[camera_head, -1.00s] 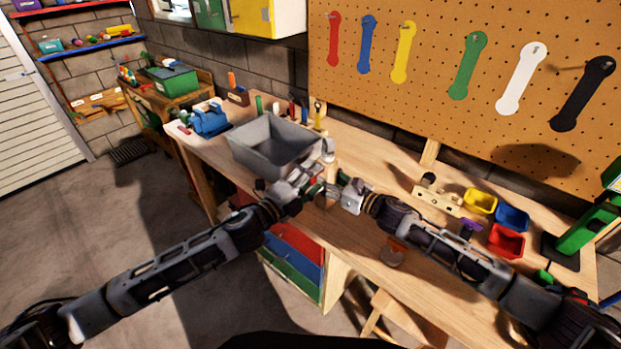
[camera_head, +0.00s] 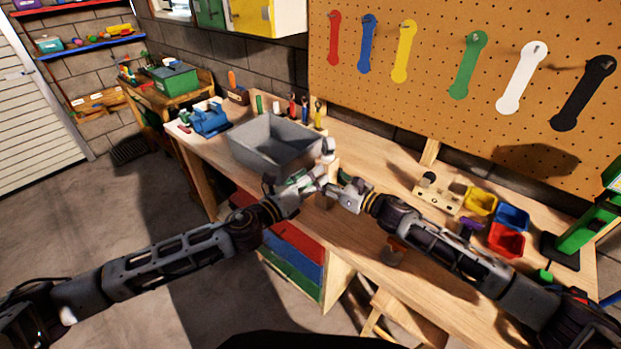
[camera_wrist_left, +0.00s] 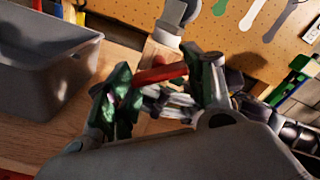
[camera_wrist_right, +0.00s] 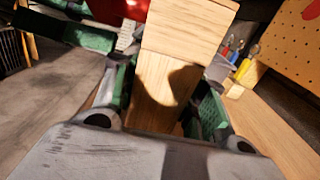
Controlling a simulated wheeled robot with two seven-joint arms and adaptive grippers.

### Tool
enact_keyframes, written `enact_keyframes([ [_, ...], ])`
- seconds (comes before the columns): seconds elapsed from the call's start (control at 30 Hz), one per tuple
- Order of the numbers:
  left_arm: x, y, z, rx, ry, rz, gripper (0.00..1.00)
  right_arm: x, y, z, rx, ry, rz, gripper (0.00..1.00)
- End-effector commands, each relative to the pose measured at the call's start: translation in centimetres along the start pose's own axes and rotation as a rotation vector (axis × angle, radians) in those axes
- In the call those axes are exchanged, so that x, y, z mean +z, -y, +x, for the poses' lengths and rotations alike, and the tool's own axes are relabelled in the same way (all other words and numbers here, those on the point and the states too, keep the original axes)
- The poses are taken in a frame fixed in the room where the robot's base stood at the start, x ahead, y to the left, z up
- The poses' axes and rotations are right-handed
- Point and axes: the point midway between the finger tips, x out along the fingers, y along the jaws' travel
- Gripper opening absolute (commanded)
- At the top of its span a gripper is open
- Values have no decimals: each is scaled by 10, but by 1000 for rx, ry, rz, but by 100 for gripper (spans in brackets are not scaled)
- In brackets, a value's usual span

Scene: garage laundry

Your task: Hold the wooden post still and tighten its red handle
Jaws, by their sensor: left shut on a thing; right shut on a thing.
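The wooden post (camera_wrist_right: 165,85) is pale and square, and it stands between the fingers of my right gripper (camera_wrist_right: 168,92), which is shut on it. The red handle (camera_wrist_left: 160,75) lies crosswise between the green-padded fingers of my left gripper (camera_wrist_left: 158,84), which is shut on it. Part of the handle's red also shows at the top of the right wrist view (camera_wrist_right: 122,8). In the head view my left gripper (camera_head: 318,178) and right gripper (camera_head: 336,190) meet at the bench's front edge, hiding most of the post and handle.
A grey basin (camera_head: 270,150) stands on the workbench (camera_head: 385,160) close behind my left gripper. Yellow (camera_head: 481,201), blue (camera_head: 512,217) and red (camera_head: 506,240) bins sit to the right, near a wooden block (camera_head: 437,196). The pegboard (camera_head: 440,90) rises behind.

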Motion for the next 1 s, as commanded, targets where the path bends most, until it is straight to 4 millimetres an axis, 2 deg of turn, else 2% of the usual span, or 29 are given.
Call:
enact_keyframes([
  [0.3, -1, -3, 0, 4, -1, 137, 29, 0, -1, 0, 3, 1, 1, 10],
  [0.77, -1, -3, 0, 5, -1, 157, 29, 0, -1, 0, 3, 1, 1, 10],
  [0.8, -1, -4, 0, 5, -1, 157, 54, 0, -1, 0, 3, 1, 1, 10],
  [0.97, -1, -3, 0, 4, -1, 156, 75, 0, -1, 0, 3, 1, 1, 10],
  [1.0, -1, -3, 0, 4, -1, 156, 75, 0, -1, 0, 2, 1, 1, 10],
])
